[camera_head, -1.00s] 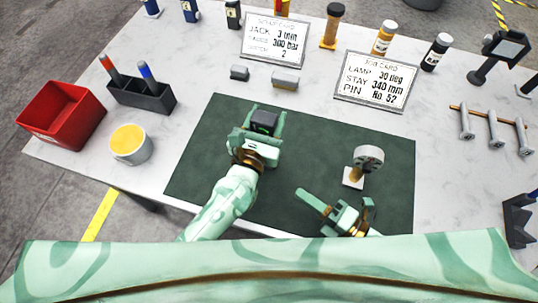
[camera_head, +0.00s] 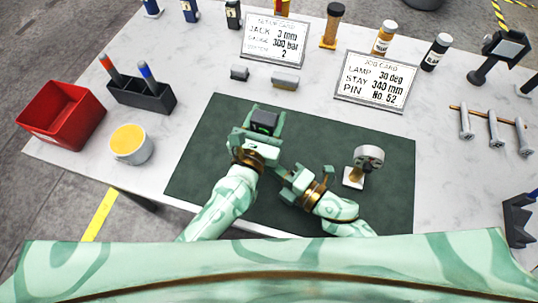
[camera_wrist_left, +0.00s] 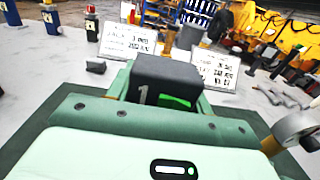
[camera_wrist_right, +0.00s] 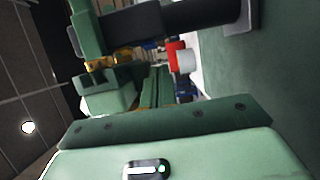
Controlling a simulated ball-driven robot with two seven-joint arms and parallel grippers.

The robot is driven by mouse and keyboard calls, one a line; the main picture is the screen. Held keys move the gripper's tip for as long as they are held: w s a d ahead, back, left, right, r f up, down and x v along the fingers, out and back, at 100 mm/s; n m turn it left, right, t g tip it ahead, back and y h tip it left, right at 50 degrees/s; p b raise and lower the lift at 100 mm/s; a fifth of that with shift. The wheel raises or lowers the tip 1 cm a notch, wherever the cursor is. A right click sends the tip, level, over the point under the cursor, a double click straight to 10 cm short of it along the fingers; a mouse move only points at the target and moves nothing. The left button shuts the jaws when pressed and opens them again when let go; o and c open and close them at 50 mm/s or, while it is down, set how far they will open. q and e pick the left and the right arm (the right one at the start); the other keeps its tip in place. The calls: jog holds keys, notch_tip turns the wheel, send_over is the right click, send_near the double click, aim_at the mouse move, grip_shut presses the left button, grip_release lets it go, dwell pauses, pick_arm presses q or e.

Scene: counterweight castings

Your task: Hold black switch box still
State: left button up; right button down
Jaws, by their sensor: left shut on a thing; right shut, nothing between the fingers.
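The black switch box (camera_head: 264,120) stands on the dark green mat (camera_head: 215,135), left of its middle. My left gripper (camera_head: 258,124) is shut on it, with a finger on either side. In the left wrist view the box (camera_wrist_left: 165,82) shows a pale "1" and a green patch above the gripper's edge; its lower part is hidden. My right gripper (camera_head: 285,174) is shut and empty, just right of and nearer than my left gripper. In the right wrist view its fingers (camera_wrist_right: 156,86) are close together, and my left gripper shows at upper left.
A round grey-headed part on a white base (camera_head: 354,178) stands on the mat at right. A red bin (camera_head: 62,117), a yellow-filled cup (camera_head: 131,144) and a pen holder (camera_head: 142,96) stand at left. The mat's front right is clear.

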jog(key=shift+w+a, duration=0.1)
jog(key=shift+w, duration=0.95)
jog(key=shift+w+a+m+t+h, duration=0.1)
jog(key=shift+w+m+t+h, duration=0.1)
jog(key=shift+m+t+h, duration=0.1)
jog(key=s+d, duration=0.3)
jog(key=s, duration=0.9)
jog(key=shift+s+d, duration=0.25)
jog(key=shift+s, duration=0.1)
